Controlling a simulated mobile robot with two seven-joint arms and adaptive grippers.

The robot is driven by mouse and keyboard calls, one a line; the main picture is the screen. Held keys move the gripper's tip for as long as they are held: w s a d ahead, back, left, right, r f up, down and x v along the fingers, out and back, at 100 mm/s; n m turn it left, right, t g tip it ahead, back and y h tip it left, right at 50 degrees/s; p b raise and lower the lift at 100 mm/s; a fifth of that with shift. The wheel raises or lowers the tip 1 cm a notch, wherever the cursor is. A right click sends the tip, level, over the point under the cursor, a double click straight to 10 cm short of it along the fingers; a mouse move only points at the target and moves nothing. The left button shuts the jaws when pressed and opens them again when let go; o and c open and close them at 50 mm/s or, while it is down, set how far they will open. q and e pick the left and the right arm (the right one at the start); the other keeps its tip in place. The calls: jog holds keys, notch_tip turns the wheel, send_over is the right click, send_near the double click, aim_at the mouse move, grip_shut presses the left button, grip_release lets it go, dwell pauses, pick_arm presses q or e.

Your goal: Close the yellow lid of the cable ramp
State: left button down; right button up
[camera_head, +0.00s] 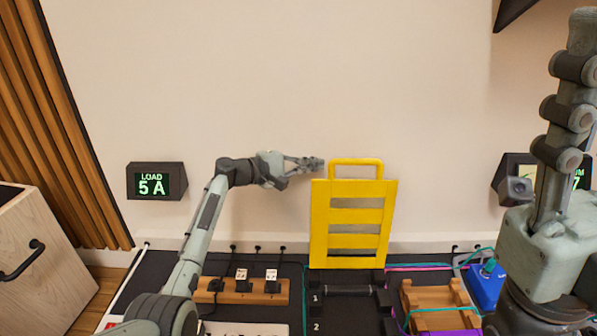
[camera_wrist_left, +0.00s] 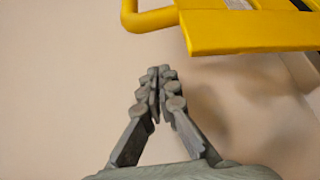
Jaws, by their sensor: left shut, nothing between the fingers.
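The yellow lid (camera_head: 345,216) of the cable ramp stands upright in the head view, open, with a loop handle (camera_head: 356,161) at its top. Below it lies the black ramp base (camera_head: 345,308) with numbered channels 1 and 2. My left gripper (camera_head: 318,163) is shut and empty, just left of the handle, near the lid's top left corner. In the left wrist view its fingertips (camera_wrist_left: 158,75) are together, with the yellow lid (camera_wrist_left: 250,32) above and to the right, apart from them in the picture. My right arm stands folded at the right; its gripper is not clearly visible.
A wooden block with plugs (camera_head: 242,290) lies left of the ramp base. A wooden rack (camera_head: 434,298) and a blue box (camera_head: 487,284) with cables lie to its right. A load display (camera_head: 155,182) is on the wall at left. The wall area above the lid is clear.

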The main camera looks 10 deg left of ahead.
pick_arm(q)
jog(key=shift+s+d+r, duration=0.35)
jog(key=shift+s+d, duration=0.2)
jog(key=shift+s, duration=0.2)
jog(key=shift+s+d+r, duration=0.3)
jog(key=shift+s+d, duration=0.25)
jog(key=shift+s, duration=0.15)
